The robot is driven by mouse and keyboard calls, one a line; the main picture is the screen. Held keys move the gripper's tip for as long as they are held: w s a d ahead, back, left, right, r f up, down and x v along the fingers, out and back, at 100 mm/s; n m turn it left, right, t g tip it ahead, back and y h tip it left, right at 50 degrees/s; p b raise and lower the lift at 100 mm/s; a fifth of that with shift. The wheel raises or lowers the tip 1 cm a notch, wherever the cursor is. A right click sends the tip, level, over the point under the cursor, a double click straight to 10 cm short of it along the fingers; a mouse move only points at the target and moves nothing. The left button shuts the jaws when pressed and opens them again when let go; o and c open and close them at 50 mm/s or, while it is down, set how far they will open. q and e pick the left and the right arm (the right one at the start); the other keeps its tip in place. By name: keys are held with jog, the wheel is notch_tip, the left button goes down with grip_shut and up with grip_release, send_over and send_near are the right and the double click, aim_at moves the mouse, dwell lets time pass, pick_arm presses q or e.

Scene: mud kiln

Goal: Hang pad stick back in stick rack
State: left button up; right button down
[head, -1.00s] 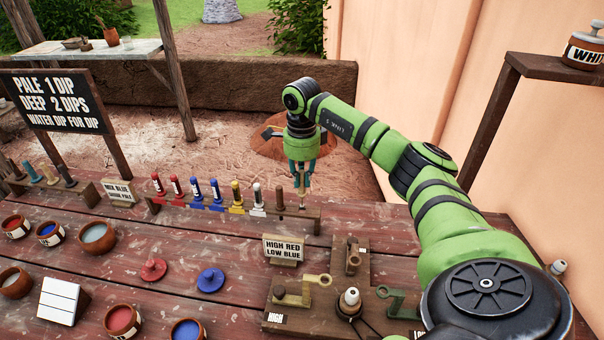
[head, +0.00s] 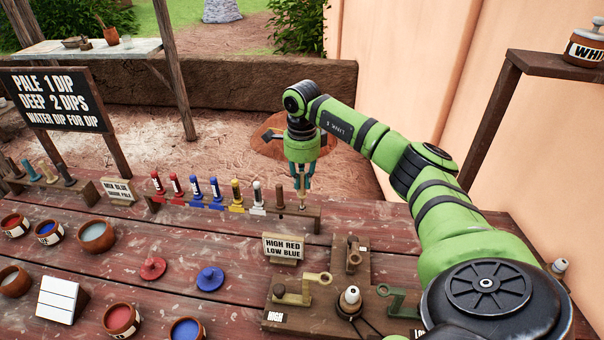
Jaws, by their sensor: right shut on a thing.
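The stick rack (head: 228,209) is a low wooden rail across the middle of the table. It holds a row of upright sticks with red, blue, yellow, white and brown tops. My right gripper (head: 302,182) points down over the rack's right end. It is shut on a pale tan stick, the pad stick (head: 302,202), held upright beside the brown stick (head: 280,196). The pad stick's lower end is at the rack's rail; I cannot tell whether it is seated in a slot. My left gripper is out of view.
A small sign (head: 284,248) stands in front of the rack's right end. A wooden jig with levers (head: 350,300) lies nearer, beside my right arm. Red (head: 152,268) and blue (head: 210,279) discs and several paint bowls occupy the left and front. A second rack (head: 88,189) stands far left.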

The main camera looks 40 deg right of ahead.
aim_at(302, 194)
jog(key=shift+f, duration=0.2)
jog(key=shift+f+b, duration=0.45)
jog(key=shift+f, duration=0.15)
jog(key=shift+f, duration=0.1)
jog(key=shift+f+b, duration=0.4)
jog(key=shift+f, duration=0.2)
jog(key=shift+f+b, duration=0.4)
jog(key=shift+f, duration=0.4)
dwell(0.7)
jog(key=c, duration=1.1)
grip_release()
jog(key=shift+c, duration=0.2)
